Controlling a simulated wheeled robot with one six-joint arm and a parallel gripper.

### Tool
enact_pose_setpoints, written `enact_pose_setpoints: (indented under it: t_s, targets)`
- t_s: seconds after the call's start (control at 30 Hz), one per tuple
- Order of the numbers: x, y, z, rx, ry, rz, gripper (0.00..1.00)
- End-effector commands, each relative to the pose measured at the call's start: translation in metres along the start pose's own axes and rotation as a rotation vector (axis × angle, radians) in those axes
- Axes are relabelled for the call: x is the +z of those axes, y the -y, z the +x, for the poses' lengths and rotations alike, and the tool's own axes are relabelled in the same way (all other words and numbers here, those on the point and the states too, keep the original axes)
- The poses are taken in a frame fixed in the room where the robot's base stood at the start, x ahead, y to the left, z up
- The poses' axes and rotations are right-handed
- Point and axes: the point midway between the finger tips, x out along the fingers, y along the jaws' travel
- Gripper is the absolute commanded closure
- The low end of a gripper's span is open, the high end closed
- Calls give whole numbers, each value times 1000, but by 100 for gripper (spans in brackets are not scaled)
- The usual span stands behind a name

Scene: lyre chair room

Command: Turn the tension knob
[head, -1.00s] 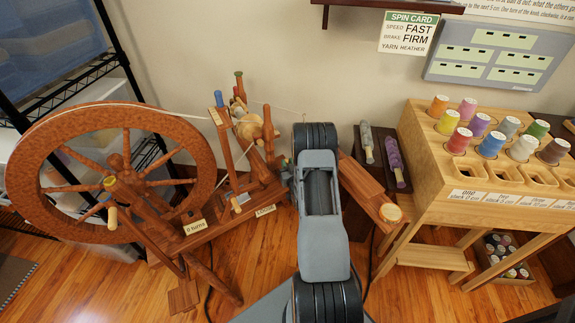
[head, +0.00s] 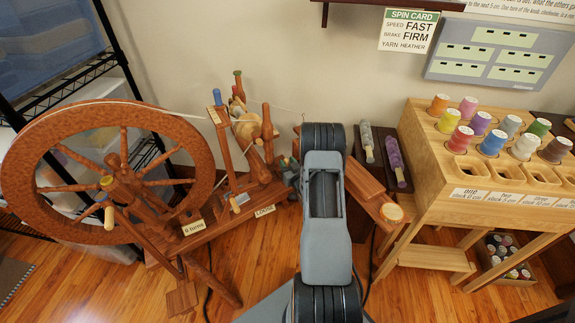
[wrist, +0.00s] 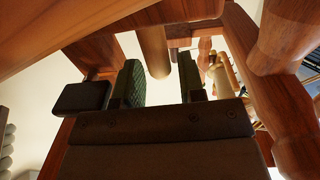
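The spinning wheel (head: 205,140) stands at the left in the head view, with a small "LOOSE" label (head: 265,210) on its base. A blue-topped peg (head: 217,97) stands up from its frame. I cannot tell for sure which part is the tension knob. My arm reaches toward the frame's right end and hides its own tip in the head view. In the wrist view, my gripper (wrist: 161,68) has its two green-padded fingers apart. A round wooden peg (wrist: 153,48) shows in line with the gap, nearer the left finger; contact is unclear.
Wooden parts crowd the wrist view, with a thick turned post (wrist: 288,40) at the right. A spool rack (head: 465,180) stands at the right in the head view, and a black shelf (head: 90,75) at the left. A spin card (head: 408,30) reads FAST, FIRM, HEATHER.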

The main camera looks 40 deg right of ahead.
Motion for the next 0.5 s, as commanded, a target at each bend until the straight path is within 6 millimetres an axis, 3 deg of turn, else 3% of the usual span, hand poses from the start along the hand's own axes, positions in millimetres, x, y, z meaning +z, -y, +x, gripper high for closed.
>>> enact_pose_setpoints:
  t_s: [0.1, 0.37, 0.5]
  targets:
    - [0, 0, 0, 1, 1, 0, 52]
    - [0, 0, -2, 2, 2, 0, 52]
    - [0, -2, -14, 4, 4, 1, 52]
